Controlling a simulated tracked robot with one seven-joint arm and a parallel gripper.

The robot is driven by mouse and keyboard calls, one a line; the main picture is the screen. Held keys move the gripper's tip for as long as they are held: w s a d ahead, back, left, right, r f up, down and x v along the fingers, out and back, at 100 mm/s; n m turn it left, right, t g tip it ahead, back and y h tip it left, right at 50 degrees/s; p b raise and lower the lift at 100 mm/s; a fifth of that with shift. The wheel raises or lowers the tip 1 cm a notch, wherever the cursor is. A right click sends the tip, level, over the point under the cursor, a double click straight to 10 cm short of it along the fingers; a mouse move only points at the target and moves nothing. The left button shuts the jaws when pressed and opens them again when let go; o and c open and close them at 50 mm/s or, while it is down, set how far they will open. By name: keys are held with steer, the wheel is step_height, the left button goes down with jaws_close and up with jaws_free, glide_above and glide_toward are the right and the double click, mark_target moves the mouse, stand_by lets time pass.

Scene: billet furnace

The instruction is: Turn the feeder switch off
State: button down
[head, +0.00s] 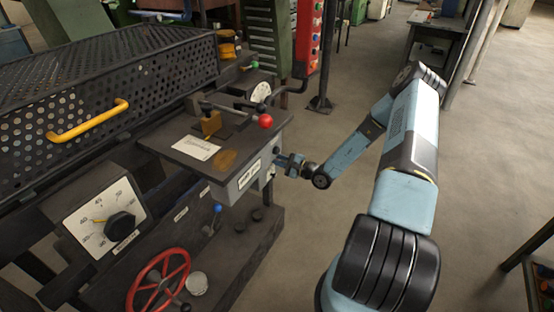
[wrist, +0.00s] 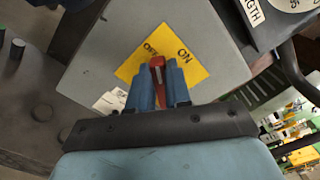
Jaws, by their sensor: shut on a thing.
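The feeder switch shows in the wrist view as a red lever (wrist: 157,64) on a yellow plate (wrist: 192,66) marked OFF and ON. The plate is on the side of a grey box (wrist: 105,58). My gripper (wrist: 158,84) has its blue fingers on both sides of the lever and is shut on it. The lever's visible tip lies between the two words, closer to OFF; its lower part is hidden by the fingers. In the head view my gripper (head: 280,160) is against the right side of the grey box (head: 236,189), and the lever is hidden there.
Above the box is a dark tabletop (head: 232,142) with a red ball-ended handle (head: 265,121). A red handwheel (head: 158,283), a blue-knobbed lever (head: 217,208) and a dial (head: 105,217) are to the left. A thin post (head: 321,100) stands behind.

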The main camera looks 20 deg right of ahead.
steer(key=shift+s+a+f+n, duration=0.1)
steer(key=shift+f+n, duration=0.1)
steer(key=shift+n, duration=0.9)
steer(key=shift+s+f+n, duration=0.1)
steer(key=shift+f+n, duration=0.1)
steer(key=shift+n, duration=0.9)
steer(key=shift+s+a+f+n, duration=0.1)
steer(key=shift+f+n, duration=0.1)
steer(key=shift+n, duration=0.9)
steer(key=shift+f, duration=0.1)
steer(key=c, duration=1.1)
jaws_free()
steer(key=shift+w, duration=0.1)
steer(key=shift+o, duration=0.2)
steer(key=shift+d, duration=0.1)
steer(key=v, duration=1.3)
steer(key=shift+s+d, duration=0.25)
steer(key=shift+d, duration=0.05)
